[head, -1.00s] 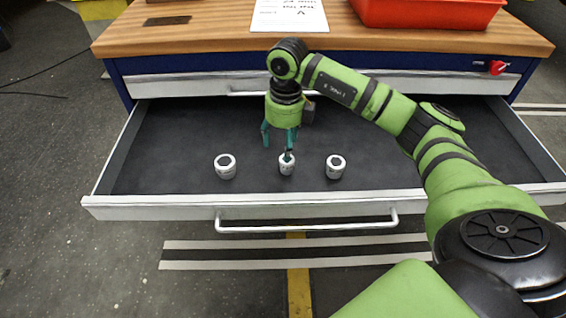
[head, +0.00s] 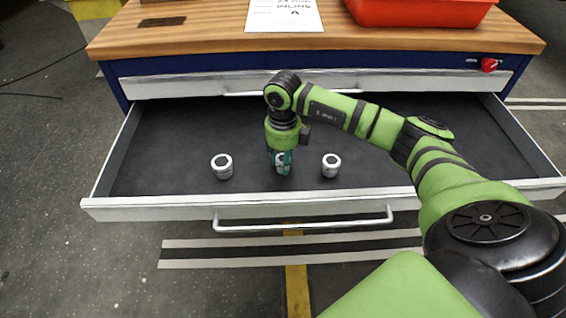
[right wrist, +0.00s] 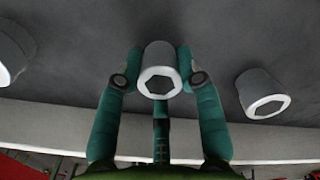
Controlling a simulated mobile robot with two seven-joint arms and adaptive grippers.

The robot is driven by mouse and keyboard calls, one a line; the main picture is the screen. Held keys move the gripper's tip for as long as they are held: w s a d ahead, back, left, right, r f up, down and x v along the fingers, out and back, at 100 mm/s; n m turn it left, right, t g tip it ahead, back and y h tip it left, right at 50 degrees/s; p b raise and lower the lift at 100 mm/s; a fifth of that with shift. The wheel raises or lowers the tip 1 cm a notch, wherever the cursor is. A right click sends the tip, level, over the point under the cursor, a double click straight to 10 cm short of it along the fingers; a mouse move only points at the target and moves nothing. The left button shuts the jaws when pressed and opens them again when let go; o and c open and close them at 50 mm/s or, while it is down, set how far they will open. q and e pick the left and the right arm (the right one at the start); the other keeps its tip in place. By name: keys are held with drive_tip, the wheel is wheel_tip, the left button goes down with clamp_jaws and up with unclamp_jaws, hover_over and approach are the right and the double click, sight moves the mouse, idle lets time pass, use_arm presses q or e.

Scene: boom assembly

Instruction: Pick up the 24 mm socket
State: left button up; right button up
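Three light-grey sockets with dark hexagonal openings stand in a row in the open drawer: a left socket (head: 222,166), a middle socket (head: 281,157) and a right socket (head: 331,165). No size marking is readable. My right gripper (head: 280,163) points down at the middle socket and partly covers it. In the right wrist view, the green fingers of my right gripper (right wrist: 160,75) press on both sides of the middle socket (right wrist: 160,70). The left socket (right wrist: 12,55) is cut off there, and the right socket (right wrist: 262,93) is clear of the fingers. My left gripper is out of view.
The drawer (head: 180,125) has a dark, mostly bare floor and a raised front wall with a handle (head: 303,226). Above it is a wooden worktop (head: 210,42) with a red bin (head: 420,12) and a white printed sheet (head: 284,15).

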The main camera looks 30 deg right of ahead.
clamp_jaws()
